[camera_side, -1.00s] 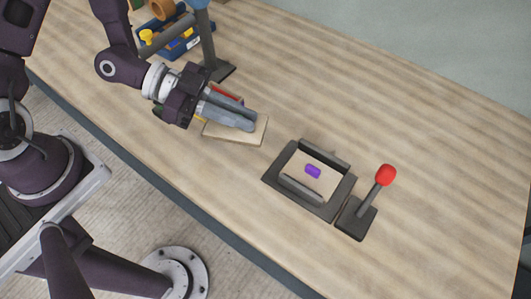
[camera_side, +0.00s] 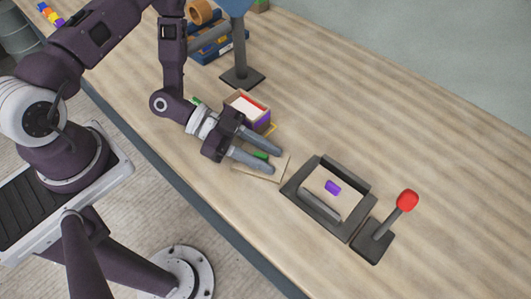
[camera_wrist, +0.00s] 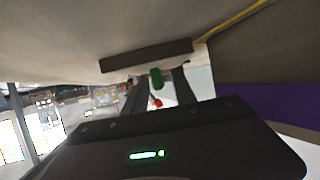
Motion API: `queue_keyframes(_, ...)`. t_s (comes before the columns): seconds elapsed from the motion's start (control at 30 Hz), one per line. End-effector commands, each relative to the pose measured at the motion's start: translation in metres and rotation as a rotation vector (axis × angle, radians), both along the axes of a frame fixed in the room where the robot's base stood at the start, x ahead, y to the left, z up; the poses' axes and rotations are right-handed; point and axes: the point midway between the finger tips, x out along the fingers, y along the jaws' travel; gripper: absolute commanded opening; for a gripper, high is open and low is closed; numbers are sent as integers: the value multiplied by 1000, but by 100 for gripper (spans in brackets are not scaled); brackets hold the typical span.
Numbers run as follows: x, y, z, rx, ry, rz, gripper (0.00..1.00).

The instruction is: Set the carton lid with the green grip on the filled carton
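The carton lid is a thin tan plate (camera_side: 262,173) with a green grip (camera_side: 261,155). It lies in front of the filled carton, partly hidden by my fingers. My gripper (camera_side: 276,159) has its two fingers spread, with the green grip between them. In the wrist view the green grip (camera_wrist: 157,78) shows between the fingers (camera_wrist: 160,92), with gaps at its sides. The filled carton (camera_side: 262,124) stands just behind my gripper. It has a purple band, a red inner edge and pale contents, and its top is open.
A dark fixture (camera_side: 291,193) to the right holds a tan piece with a purple grip (camera_side: 333,187). Beside it is a red-knobbed lever (camera_side: 407,200). A grey post on a base (camera_side: 242,78) and a blue rack (camera_side: 215,46) stand behind. Table to the right is clear.

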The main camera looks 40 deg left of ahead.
Motion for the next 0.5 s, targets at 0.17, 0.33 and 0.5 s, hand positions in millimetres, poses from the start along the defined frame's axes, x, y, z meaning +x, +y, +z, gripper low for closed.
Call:
queue_keyframes(0.17,0,0,0,0,0,0,32)
queue_keyframes(0.33,0,2,4,1,-1,1,32)
queue_keyframes(0.5,-10,28,15,2,-1,7,32)
